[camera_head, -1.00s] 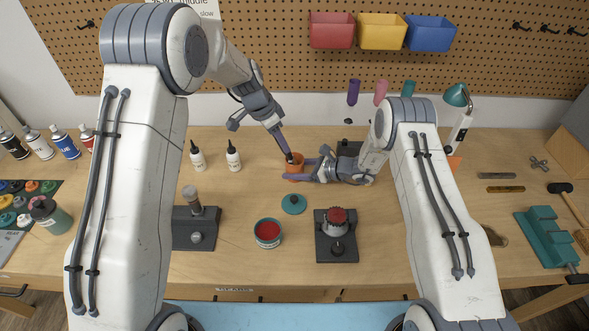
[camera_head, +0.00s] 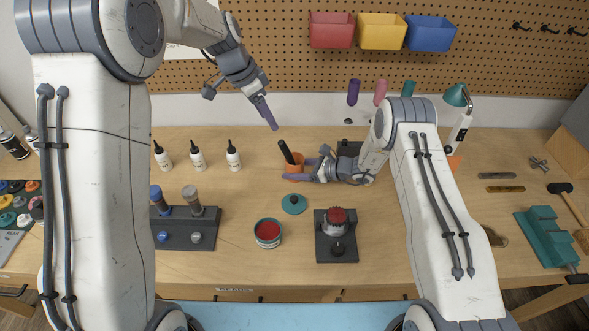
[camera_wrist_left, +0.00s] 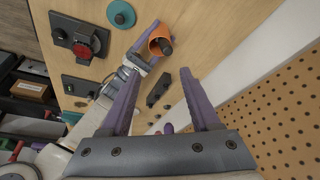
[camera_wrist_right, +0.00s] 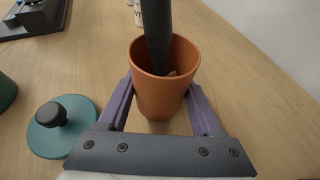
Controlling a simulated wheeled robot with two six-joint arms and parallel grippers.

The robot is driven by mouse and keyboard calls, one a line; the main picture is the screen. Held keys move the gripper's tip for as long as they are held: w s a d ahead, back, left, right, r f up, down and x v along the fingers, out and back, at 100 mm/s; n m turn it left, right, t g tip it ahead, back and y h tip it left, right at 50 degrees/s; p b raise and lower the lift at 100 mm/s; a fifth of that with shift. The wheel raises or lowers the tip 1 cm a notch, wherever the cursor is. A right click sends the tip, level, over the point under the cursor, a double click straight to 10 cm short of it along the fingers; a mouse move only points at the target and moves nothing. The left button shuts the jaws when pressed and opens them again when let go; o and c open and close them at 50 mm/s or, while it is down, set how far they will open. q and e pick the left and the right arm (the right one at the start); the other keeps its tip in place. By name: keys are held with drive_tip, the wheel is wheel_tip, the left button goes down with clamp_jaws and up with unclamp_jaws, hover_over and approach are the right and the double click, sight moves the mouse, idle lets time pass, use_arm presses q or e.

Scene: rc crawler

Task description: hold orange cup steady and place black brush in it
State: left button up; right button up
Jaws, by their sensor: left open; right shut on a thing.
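The orange cup (camera_head: 293,168) stands upright on the workbench, and it fills the middle of the right wrist view (camera_wrist_right: 160,98). My right gripper (camera_head: 292,168) is shut on the cup, with one purple finger on each side of it. The black brush (camera_head: 286,150) stands in the cup, leaning, with its dark handle sticking up past the rim; the handle also shows in the right wrist view (camera_wrist_right: 156,35). Its lower end is mostly hidden by the cup. My left gripper (camera_head: 268,112) is open and empty, above and to the left of the cup, apart from the brush.
A teal lid (camera_head: 293,204), an open tin of red paint (camera_head: 268,233) and a black fixture with a red-topped part (camera_head: 337,222) stand in front of the cup. White bottles (camera_head: 197,157) stand to the left. The pegboard (camera_head: 280,60) rises behind the bench.

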idle(0.3)
drive_tip(key=o, duration=1.4)
drive_tip(key=shift+d, duration=0.1)
drive_tip(key=v, duration=1.2)
drive_tip(key=shift+s+r, duration=0.1)
